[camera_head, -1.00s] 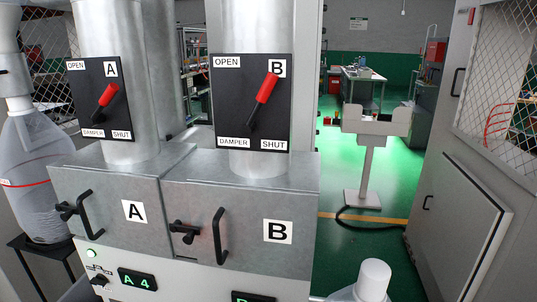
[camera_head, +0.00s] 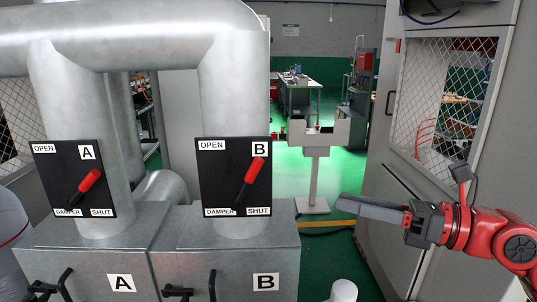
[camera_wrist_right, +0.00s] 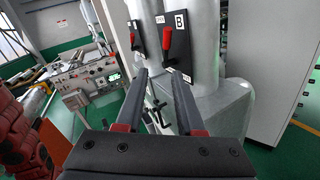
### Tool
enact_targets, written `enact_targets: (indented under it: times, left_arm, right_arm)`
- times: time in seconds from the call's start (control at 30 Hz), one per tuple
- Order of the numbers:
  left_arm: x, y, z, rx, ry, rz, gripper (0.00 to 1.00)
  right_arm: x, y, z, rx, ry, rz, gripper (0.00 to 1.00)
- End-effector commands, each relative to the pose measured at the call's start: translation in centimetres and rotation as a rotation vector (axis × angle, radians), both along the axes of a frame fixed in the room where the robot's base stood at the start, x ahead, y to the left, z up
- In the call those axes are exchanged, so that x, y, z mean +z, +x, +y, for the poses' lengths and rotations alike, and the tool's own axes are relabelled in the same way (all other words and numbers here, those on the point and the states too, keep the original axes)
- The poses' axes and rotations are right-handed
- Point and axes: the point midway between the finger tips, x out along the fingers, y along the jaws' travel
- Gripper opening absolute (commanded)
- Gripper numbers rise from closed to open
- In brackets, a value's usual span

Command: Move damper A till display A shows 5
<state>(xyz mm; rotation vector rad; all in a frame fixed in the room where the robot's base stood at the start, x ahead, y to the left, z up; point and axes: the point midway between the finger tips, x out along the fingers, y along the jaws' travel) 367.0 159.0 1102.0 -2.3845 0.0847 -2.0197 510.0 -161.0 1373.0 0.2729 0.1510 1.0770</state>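Damper A's lever (camera_head: 90,180) is a red handle on a black plate (camera_head: 50,170) marked OPEN, SHUT and A. It leans up and to the right. It also shows in the right wrist view (camera_wrist_right: 132,41). Display A is outside the head view. My right gripper (camera_head: 342,206) is at the right of the head view, well away from both damper plates. In the right wrist view its two dark fingers (camera_wrist_right: 159,74) are apart, with nothing between them. My left gripper is not in view.
Damper B's plate (camera_head: 210,180) with its red lever (camera_head: 254,171) stands between damper A and my right gripper. Black handles (camera_head: 66,284) stick out from the metal boxes below. A grey stand (camera_head: 316,170) and a cabinet (camera_head: 380,220) are at the right.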

Motion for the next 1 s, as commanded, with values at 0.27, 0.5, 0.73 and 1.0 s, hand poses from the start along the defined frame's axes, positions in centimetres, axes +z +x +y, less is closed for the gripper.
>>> enact_targets:
  times: [0.27, 0.5, 0.73, 1.0]
  left_arm:
    - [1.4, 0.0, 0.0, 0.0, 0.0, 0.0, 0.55]
    - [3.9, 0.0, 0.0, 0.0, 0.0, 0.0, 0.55]
    - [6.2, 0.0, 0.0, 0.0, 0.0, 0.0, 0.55]
    - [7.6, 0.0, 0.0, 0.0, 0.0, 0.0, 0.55]
  right_arm:
    - [1.6, 1.2, 0.9, -0.053, -0.035, -0.037, 0.37]
    - [1.7, 4.0, 5.7, -0.046, -0.034, -0.034, 0.37]
    - [1.6, 6.7, 10.4, -0.045, -0.033, -0.032, 0.37]
    - [1.5, 8.8, 13.7, -0.05, -0.031, -0.034, 0.37]
